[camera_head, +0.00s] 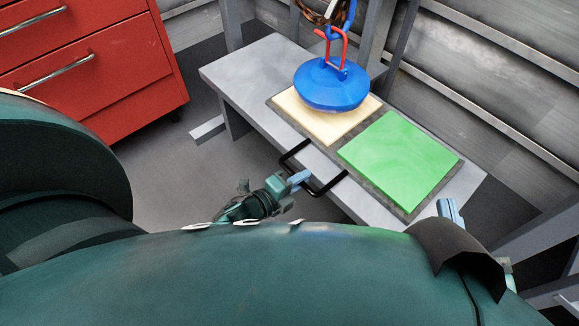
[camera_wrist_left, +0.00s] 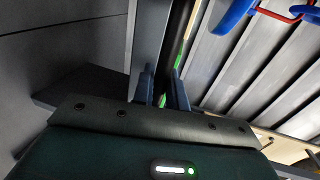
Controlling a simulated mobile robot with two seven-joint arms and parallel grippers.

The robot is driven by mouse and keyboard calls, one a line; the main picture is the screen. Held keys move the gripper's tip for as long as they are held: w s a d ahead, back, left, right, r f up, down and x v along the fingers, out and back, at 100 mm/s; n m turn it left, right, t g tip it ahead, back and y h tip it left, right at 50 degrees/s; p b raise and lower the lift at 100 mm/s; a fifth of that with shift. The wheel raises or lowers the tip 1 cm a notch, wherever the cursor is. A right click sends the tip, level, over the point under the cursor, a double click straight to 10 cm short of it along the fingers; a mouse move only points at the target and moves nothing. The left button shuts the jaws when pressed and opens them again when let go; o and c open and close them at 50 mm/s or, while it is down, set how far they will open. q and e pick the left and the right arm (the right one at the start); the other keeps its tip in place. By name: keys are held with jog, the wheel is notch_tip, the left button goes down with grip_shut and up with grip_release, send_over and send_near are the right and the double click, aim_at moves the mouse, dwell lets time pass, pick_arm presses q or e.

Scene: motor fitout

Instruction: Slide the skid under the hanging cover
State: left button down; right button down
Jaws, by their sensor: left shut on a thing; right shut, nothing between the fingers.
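The skid (camera_head: 371,187) is a flat dark grey plate on the grey bench, with a cream pad (camera_head: 326,131) and a green pad (camera_head: 400,160) on top. A black handle (camera_head: 327,189) sticks out from its near side. The blue round cover (camera_head: 331,86) hangs by a red shackle (camera_head: 343,45) and appears over the cream pad; the gap below it is unclear. My left gripper (camera_head: 297,180) is shut on the handle's left part; its fingers also show in the left wrist view (camera_wrist_left: 163,90). My right gripper (camera_head: 450,211) is shut and empty near the bench's right end.
The grey bench (camera_head: 245,70) has bare top to the left of the skid. A red drawer cabinet (camera_head: 90,75) stands at the left. A ribbed metal wall (camera_head: 490,75) is behind the bench, with grey posts close by. Open floor (camera_head: 165,175) lies between cabinet and bench.

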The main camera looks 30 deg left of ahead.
pick_arm(q)
jog(key=shift+s+d, duration=0.2)
jog(key=shift+d, duration=0.25)
pick_arm(e)
jog(key=shift+f, duration=0.1)
pick_arm(q)
jog(key=shift+d, duration=0.1)
jog(key=c, duration=1.5)
grip_release()
jog(key=shift+a, duration=0.2)
pick_arm(e)
jog(key=shift+r, duration=0.25)
